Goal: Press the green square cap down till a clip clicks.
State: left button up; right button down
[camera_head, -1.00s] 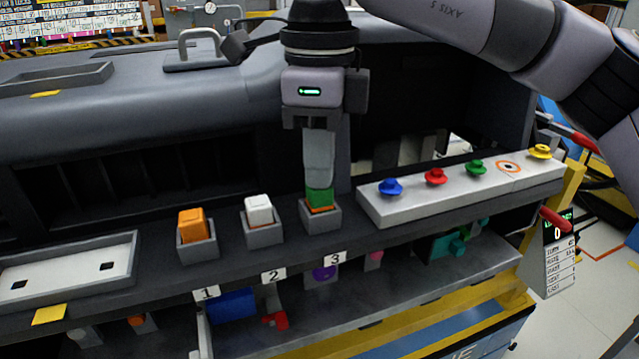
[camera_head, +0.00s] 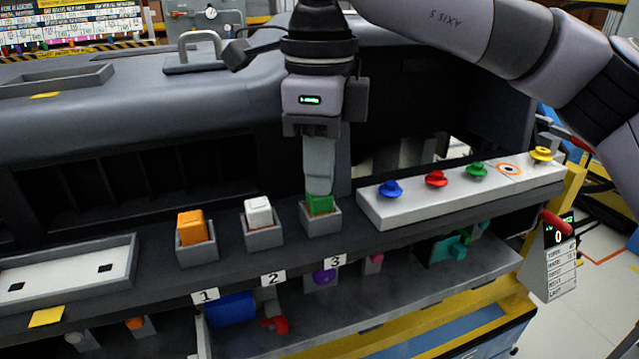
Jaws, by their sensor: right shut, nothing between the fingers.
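The green square cap (camera_head: 319,205) sits in the grey socket (camera_head: 321,222) behind label 3. It stands low in the socket, with only its upper part showing above the rim. My right gripper (camera_head: 319,190) points straight down with its fingers shut and empty. Its fingertips are at the top of the green cap and appear to touch it. The fingers hide the back part of the cap. Any clip is hidden inside the socket. My left gripper is not in view.
An orange cap (camera_head: 191,227) and a white cap (camera_head: 258,212) stand in sockets to the left. A light grey strip (camera_head: 400,210) with coloured knobs lies close on the right. A pale tray (camera_head: 65,275) is at the far left. The dashboard (camera_head: 130,100) rises behind.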

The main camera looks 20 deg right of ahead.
jog(key=shift+f, duration=0.15)
notch_tip(320, 180, up, 3)
jog(key=p, duration=0.2)
jog(key=shift+p, duration=0.3)
notch_tip(320, 180, up, 5)
jog(key=p, duration=0.4)
